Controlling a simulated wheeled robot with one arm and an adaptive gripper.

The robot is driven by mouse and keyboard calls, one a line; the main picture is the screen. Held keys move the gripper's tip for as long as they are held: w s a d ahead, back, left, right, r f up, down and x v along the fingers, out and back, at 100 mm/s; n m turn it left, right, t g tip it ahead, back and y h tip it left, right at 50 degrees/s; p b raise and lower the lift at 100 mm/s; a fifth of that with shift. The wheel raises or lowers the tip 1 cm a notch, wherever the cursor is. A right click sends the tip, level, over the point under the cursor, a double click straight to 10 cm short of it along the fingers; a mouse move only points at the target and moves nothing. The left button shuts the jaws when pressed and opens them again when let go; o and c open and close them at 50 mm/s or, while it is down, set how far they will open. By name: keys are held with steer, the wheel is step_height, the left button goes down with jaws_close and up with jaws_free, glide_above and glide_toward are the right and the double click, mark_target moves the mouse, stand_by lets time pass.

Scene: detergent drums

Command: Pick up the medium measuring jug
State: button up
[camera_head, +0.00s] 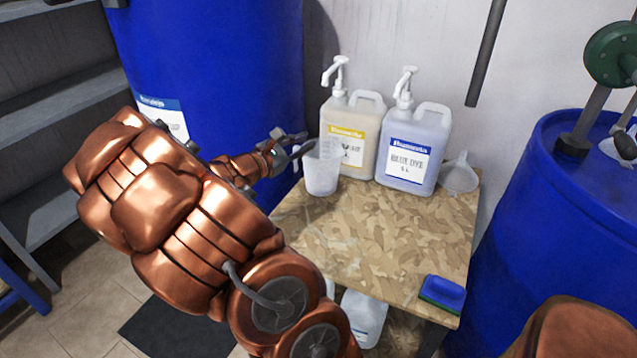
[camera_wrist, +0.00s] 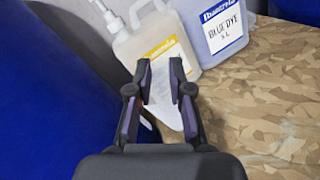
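A translucent white measuring jug (camera_head: 321,175) stands upright at the left edge of the small table, in front of the yellow-labelled container. It is the only measuring jug I can make out. My gripper (camera_head: 303,143) is at the jug's upper left side. In the wrist view, my gripper (camera_wrist: 161,78) has its two dark fingers apart, with the pale jug (camera_wrist: 166,108) showing between and beyond them. I see no clear sign of the fingers pressing on it. Part of the jug is hidden by the fingers.
The patterned table (camera_head: 380,240) also holds a yellow-labelled pump container (camera_head: 347,145), a blue-dye container (camera_head: 408,158), a funnel (camera_head: 459,175) and a blue-green sponge (camera_head: 442,293). Blue drums stand left (camera_head: 235,70) and right (camera_head: 560,220). The table's middle is clear.

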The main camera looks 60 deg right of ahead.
steer(key=w+d+f+n+t+h+b, duration=0.1)
steer(key=w+d+f+n+t+b, duration=0.2)
steer(key=w+f+n, duration=0.35)
steer(key=w+d+f+n+t+b, duration=0.2)
steer(key=w+d+f+n+t, duration=0.15)
steer(key=f, duration=0.55)
glide_above(296, 171)
steer(key=shift+w+d+r+m+b, duration=0.15)
steer(key=shift+d+m+b, duration=0.1)
steer(key=shift+m+b, duration=0.15)
steer(key=shift+c, duration=0.3)
jaws_close()
